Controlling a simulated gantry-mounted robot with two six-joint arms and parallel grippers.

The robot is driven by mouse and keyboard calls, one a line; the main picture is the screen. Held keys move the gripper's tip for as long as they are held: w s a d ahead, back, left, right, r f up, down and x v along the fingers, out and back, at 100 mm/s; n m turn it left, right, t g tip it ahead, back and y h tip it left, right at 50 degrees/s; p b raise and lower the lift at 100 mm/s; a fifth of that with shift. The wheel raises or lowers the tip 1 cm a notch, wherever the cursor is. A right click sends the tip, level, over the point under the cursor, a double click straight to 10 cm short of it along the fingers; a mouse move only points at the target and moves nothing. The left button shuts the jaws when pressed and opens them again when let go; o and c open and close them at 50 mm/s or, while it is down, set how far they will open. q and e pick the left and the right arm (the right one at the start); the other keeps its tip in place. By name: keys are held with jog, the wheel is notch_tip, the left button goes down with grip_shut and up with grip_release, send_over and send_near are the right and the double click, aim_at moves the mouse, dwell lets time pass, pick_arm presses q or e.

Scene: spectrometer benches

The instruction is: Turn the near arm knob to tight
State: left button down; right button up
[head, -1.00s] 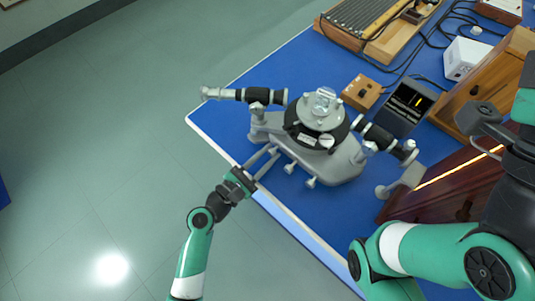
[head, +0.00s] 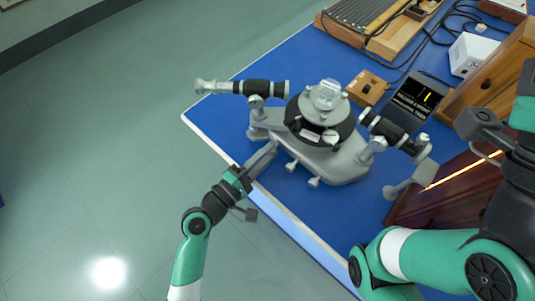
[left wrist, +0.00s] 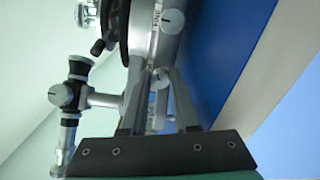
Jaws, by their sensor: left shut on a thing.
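The grey and black spectrometer (head: 345,160) stands on the blue bench top. My left gripper (head: 270,149) reaches in from the left over the bench's near edge, its fingers closed at the near side of the instrument's base. In the left wrist view, the two grey fingers (left wrist: 158,88) are shut on a small silver knob (left wrist: 160,77). The fingers hide this knob in the head view. Another silver knob with a marked line (left wrist: 172,21) sits farther up beside a small label. My right gripper is only partly in view at the right edge, and its fingers cannot be made out.
Two other small base knobs (head: 314,182) stick out to the right of my left fingers. A telescope tube (head: 240,87) extends left. A dark display (head: 409,100), a small wooden box (head: 366,88) and a wooden cabinet (head: 455,190) stand to the right. Open floor lies left.

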pick_arm(q)
jog(key=m+b, duration=0.2)
jog(key=m, duration=0.4)
jog(key=shift+b, duration=0.3)
dwell(0.3)
jog(key=c, duration=0.7)
grip_release()
jog(key=shift+o, duration=0.2)
